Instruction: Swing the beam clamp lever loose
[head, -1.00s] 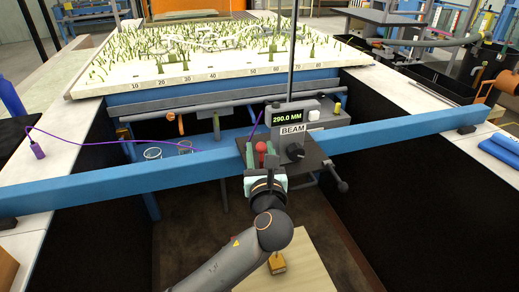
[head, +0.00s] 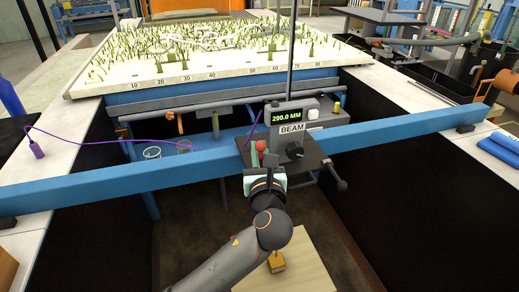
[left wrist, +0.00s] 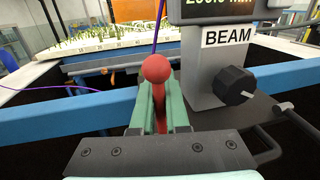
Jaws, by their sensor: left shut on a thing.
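The beam clamp lever is red with a round knob (head: 261,146) and stands up from the dark carriage plate (head: 311,158) on the blue beam. In the left wrist view its red knob (left wrist: 157,69) shows above the pale green fingers, and its red stem runs down between them. My left gripper (left wrist: 160,112) is shut on the lever stem, just below the knob. In the head view the gripper (head: 262,164) sits at the front left of the carriage. The lever's foot is hidden by the fingers. My right gripper is not in view.
The blue beam (head: 110,184) spans the flume. Right of the lever are a black knob (head: 295,150), the BEAM readout showing 290.0 MM (head: 287,117) and a dark crank handle (head: 340,183). A purple cable (head: 95,144) runs left. Below is a wooden board (head: 300,262).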

